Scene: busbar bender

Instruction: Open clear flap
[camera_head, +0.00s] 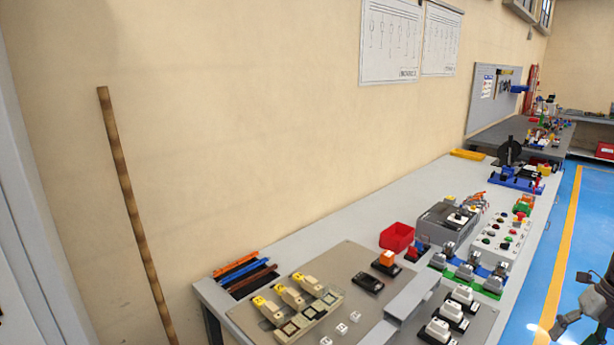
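I cannot make out a clear flap for certain in the head view. A grey box (447,223) with a small white-and-black part on top stands on the long workbench (330,222); whether it has a clear cover is too small to tell. A dark gripper (566,306), which appears to be my right one, shows at the lower right edge, over the blue floor and to the right of the bench. It is apart from everything on the bench. Its fingers are too small and partly cut off to judge. My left gripper is not in view.
A red bin (397,237) stands left of the grey box. A white panel with coloured buttons (500,241) lies to its right. Several switches sit on a grey board (355,272) in front. A brown pole (137,215) leans on the wall. The floor (588,235) is clear.

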